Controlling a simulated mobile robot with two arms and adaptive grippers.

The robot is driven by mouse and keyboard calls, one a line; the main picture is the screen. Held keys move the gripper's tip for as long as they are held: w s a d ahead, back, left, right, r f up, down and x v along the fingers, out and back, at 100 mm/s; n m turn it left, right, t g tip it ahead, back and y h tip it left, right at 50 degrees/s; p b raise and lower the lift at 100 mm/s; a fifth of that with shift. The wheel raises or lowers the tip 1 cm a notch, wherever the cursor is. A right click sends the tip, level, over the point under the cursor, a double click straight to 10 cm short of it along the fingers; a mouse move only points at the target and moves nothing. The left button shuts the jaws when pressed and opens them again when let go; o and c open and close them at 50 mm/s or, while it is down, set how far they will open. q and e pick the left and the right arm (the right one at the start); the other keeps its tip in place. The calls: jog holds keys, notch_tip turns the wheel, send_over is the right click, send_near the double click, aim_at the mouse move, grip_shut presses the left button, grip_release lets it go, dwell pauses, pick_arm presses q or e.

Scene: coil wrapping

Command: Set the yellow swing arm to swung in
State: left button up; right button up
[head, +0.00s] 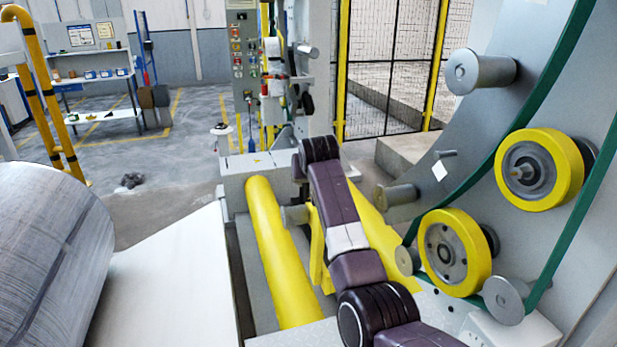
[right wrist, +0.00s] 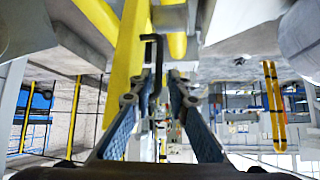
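The yellow swing arm (head: 386,243) appears to be the slanted yellow beam behind my right arm in the head view. My arm hides part of it. In the right wrist view a large yellow beam (right wrist: 128,70), which looks like the same arm, stands close by on the left. A black hooked bar (right wrist: 153,62) is beside that beam, close to the fingertips. My right gripper (right wrist: 160,80) is open, with a narrow gap between its blue-grey fingers. I cannot tell whether a finger touches the black bar. My left gripper is not in view.
A yellow roller (head: 275,245) lies left of my right arm, and a large metal coil (head: 45,255) is at the far left. Yellow wheels (head: 540,170) and a green belt (head: 490,150) are on the grey ring at right. A control panel (head: 245,50) stands at the back.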

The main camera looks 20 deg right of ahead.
jog(key=shift+v, duration=2.5)
